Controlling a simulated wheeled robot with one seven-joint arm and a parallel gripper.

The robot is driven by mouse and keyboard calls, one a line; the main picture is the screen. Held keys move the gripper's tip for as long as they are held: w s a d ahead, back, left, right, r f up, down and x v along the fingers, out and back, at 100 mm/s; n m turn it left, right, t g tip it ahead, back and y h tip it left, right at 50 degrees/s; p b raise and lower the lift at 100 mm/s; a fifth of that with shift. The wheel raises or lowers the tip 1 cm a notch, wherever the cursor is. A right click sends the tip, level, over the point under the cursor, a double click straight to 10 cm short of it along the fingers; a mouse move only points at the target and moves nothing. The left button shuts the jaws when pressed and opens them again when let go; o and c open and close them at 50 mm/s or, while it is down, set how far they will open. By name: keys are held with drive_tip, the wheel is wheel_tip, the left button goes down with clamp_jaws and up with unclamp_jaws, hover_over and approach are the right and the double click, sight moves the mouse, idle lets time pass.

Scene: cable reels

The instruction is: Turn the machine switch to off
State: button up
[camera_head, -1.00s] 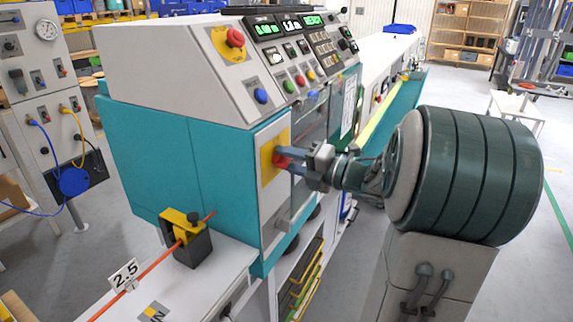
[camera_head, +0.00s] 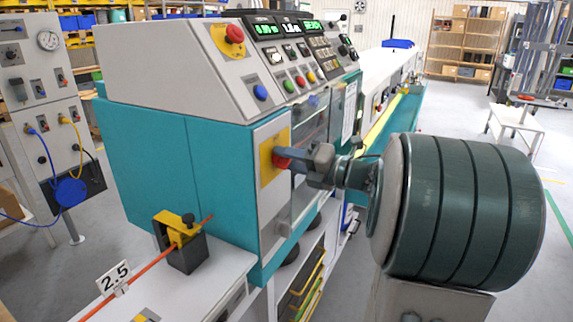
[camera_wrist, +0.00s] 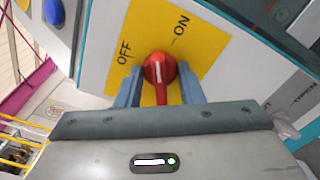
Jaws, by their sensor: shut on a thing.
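The machine switch is a red knob (camera_wrist: 160,72) on a yellow plate (camera_wrist: 215,45) marked OFF and ON. In the wrist view, a white mark on the knob runs nearly straight up the picture, between the two words. The knob is also visible in the head view (camera_head: 281,158), low on the front of the teal and white machine (camera_head: 155,155). My gripper (camera_wrist: 160,92) has one blue-grey finger on each side of the knob and is shut on it. In the head view my gripper (camera_head: 290,157) reaches the plate from the right and hides part of the knob.
A red emergency button (camera_head: 234,33) and coloured push buttons (camera_head: 298,81) sit on the sloped panel above. A black and yellow cable guide (camera_head: 182,243) stands on the white bench at lower left.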

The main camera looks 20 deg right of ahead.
drive_tip(key=shift+f+n+b, duration=0.2)
drive_tip(key=shift+n+b, duration=2.8)
drive_tip(key=shift+b, duration=2.85)
drive_tip(key=shift+n+b, duration=2.6)
drive_tip(key=shift+b, duration=1.95)
drive_tip(key=o, duration=0.7)
drive_tip(key=shift+r, duration=0.15)
drive_tip(key=shift+o, duration=0.2)
drive_tip(key=shift+s, duration=0.1)
drive_tip(key=b+v, duration=0.2)
drive_tip(key=v, duration=0.6)
